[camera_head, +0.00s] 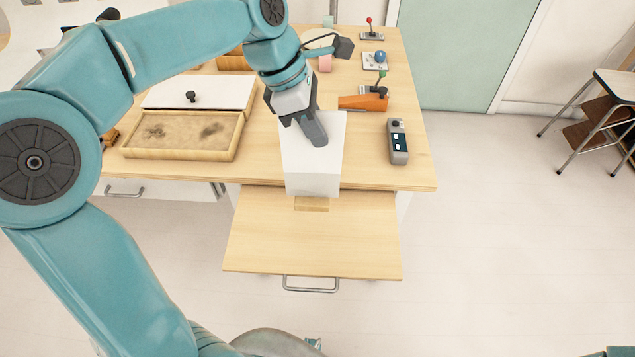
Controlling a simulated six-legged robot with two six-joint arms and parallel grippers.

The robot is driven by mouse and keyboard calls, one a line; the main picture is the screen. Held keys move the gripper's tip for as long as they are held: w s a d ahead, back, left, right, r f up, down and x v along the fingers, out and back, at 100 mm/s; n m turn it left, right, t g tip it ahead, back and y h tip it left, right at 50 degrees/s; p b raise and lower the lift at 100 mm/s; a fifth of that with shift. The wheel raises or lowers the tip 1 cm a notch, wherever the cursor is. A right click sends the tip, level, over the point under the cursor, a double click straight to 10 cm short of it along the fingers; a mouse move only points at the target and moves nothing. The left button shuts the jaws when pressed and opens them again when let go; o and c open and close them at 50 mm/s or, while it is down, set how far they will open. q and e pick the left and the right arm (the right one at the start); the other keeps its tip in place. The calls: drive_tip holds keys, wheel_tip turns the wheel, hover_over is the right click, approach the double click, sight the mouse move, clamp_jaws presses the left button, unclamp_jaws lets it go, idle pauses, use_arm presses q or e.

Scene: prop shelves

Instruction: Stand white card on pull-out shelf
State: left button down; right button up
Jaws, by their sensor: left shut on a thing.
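The white card (314,183) is at the front edge of the table, above the back of the pull-out shelf (260,247). It looks like a broad white piece with a bend or edge across its lower part. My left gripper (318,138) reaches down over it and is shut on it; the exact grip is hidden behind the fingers. A small wooden block (312,204) shows just under the card's lower edge, over the shelf. I cannot tell whether the card touches the block or the shelf. My right gripper is not in view.
A wooden tray (180,155) with a stained bottom and a white lid (225,95) lie to the left. A grey control box (398,142) and an orange tool (363,102) are to the right. The shelf's front is clear, with a metal handle (311,289).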

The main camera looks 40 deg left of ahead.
use_arm(q)
drive_tip(key=b, duration=0.1)
hover_over(318, 196)
drive_tip(key=f, duration=1.2)
drive_tip(key=shift+w+a, duration=0.15)
drive_tip(key=shift+a, duration=0.05)
drive_tip(key=shift+f+b, duration=0.15)
drive_tip(key=shift+b, duration=0.15)
drive_tip(key=c, duration=1.2)
unclamp_jaws()
drive_tip(key=shift+o, duration=0.2)
